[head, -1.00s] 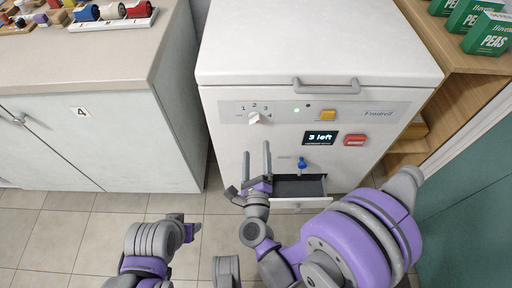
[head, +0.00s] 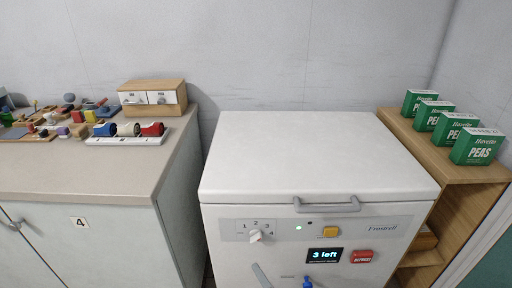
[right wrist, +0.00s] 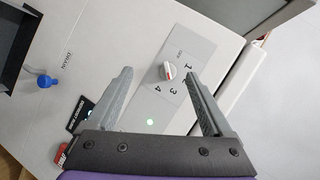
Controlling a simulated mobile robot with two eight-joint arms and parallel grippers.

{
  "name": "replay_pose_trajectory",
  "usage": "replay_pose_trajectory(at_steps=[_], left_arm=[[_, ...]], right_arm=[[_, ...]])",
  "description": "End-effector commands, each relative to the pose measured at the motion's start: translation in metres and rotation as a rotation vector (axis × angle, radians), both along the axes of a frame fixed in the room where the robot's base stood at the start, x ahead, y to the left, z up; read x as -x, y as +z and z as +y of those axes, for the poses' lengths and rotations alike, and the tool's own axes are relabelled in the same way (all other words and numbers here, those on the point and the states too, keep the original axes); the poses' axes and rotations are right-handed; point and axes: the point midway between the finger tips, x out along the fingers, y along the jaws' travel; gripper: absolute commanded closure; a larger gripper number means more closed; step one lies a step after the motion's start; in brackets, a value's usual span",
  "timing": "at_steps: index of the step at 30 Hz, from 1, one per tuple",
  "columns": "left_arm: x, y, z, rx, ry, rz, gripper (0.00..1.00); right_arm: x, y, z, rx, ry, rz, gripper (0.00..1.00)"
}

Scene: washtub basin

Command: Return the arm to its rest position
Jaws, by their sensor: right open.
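My right gripper (right wrist: 160,105) is open and empty in the right wrist view, its two fingers wide apart in front of the white freezer's control panel (right wrist: 170,85). In the head view only a grey finger (head: 262,276) of it shows at the bottom edge, before the freezer front. The rest of the right arm is hidden below the frame. My left gripper is not in view.
A counter (head: 90,170) stands left, a wooden shelf (head: 455,170) right.

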Motion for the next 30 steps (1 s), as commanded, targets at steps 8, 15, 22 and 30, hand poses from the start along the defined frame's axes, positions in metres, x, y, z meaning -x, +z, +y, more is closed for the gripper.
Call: replay_pose_trajectory(at_steps=[8, 15, 22, 30], left_arm=[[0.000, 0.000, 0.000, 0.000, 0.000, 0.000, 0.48], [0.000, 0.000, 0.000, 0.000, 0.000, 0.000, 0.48], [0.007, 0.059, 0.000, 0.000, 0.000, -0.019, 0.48], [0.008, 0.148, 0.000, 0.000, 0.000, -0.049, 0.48]], right_arm=[[0.086, -0.038, -0.083, 0.648, 0.304, 0.245, 0.15], [0.164, -0.054, -0.147, 0.963, 0.505, 0.478, 0.15], [0.180, 0.004, -0.154, 1.001, 0.528, 0.492, 0.15], [0.180, 0.093, -0.153, 1.005, 0.510, 0.463, 0.15]])
